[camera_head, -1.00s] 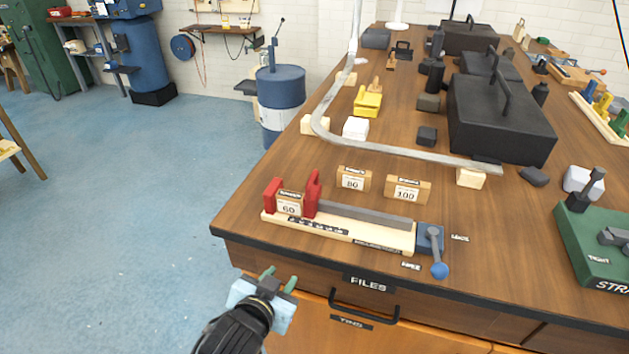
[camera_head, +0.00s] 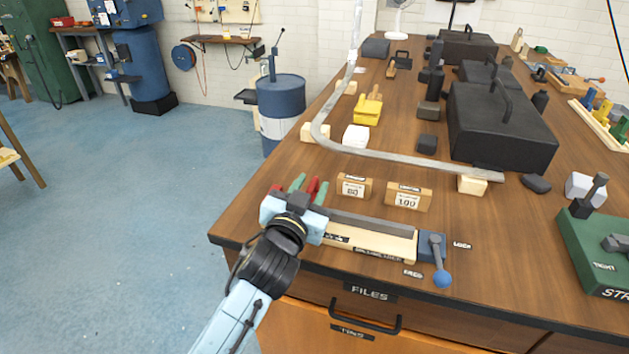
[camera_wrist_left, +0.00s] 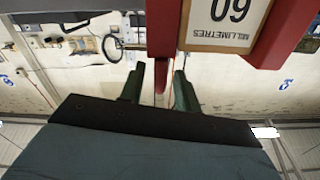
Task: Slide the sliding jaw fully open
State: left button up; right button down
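The wooden gauge fixture (camera_head: 370,243) lies along the bench's front edge, with a grey rail (camera_head: 370,224) on it. The red sliding jaw (camera_head: 313,187) stands upright at the rail's left end; the other red jaw (camera_head: 276,188) is mostly hidden by my gripper. My left gripper (camera_head: 309,187) is at the fixture from the front, its green fingers apart on either side of the sliding jaw. The left wrist view shows this jaw (camera_wrist_left: 164,40) between the fingers, with the "60" block (camera_wrist_left: 222,22) beside it. Contact cannot be told. My right gripper is out of view.
A blue lock lever (camera_head: 440,262) is at the fixture's right end. The "80" block (camera_head: 354,188) and "100" block (camera_head: 408,198) stand behind the fixture. A bent grey bar (camera_head: 400,158) lies farther back. A green device (camera_head: 600,250) is at the right.

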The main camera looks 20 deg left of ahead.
pick_arm(q)
jog(key=shift+w, duration=1.35)
jog(key=shift+c, duration=0.2)
grip_shut()
